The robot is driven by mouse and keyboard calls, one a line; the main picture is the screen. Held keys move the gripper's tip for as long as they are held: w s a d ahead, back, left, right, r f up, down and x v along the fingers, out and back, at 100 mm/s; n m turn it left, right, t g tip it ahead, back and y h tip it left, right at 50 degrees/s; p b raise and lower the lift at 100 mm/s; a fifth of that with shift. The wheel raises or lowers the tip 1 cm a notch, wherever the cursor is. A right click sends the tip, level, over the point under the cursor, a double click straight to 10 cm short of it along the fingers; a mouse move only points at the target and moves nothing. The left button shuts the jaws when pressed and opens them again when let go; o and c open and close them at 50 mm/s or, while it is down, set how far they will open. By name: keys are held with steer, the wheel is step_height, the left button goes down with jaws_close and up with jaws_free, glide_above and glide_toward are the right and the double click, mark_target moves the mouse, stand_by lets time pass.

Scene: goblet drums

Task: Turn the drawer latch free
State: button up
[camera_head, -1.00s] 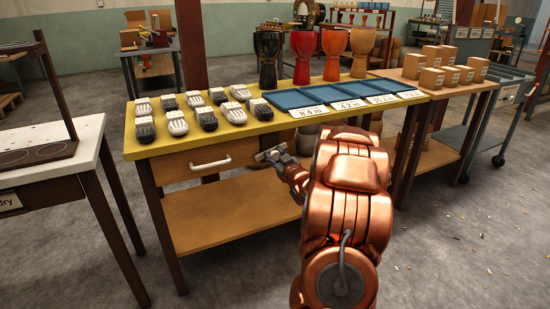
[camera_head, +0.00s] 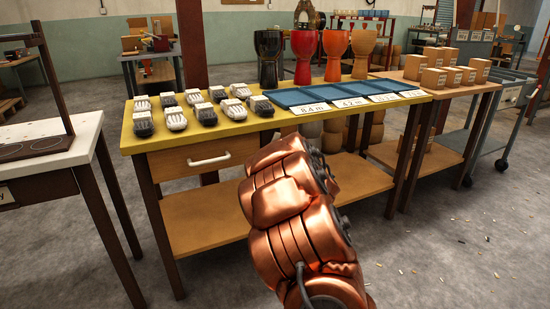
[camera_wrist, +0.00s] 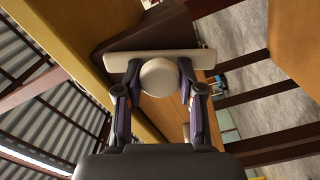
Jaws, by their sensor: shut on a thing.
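The drawer (camera_head: 178,166) with its white bow handle (camera_head: 209,161) is at the left front of the yellow-topped table and looks closed. The latch (camera_wrist: 198,60) is a cream bar with a round knob (camera_wrist: 158,78). In the wrist view its bar lies across the picture, against a dark brown part. My gripper (camera_wrist: 158,88) has one finger on each side of the knob and is shut on it. In the head view my copper arm hides the gripper and the latch, to the right of the drawer.
The yellow tabletop (camera_head: 150,145) holds several black and white brushes, blue trays (camera_head: 296,97) with number cards, and goblet drums (camera_head: 335,52). A lower wooden shelf (camera_head: 205,220) is below the drawer. A white-topped table (camera_head: 70,145) stands at left; open floor between.

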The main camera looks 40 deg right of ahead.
steer(key=shift+f+n+b, duration=0.15)
steer(key=shift+n+b, duration=0.75)
steer(key=shift+n, duration=1.2)
steer(key=o, duration=1.1)
steer(key=shift+o, duration=0.2)
steer(key=shift+s, duration=0.1)
steer(key=v, duration=1.1)
steer(key=shift+s, duration=0.25)
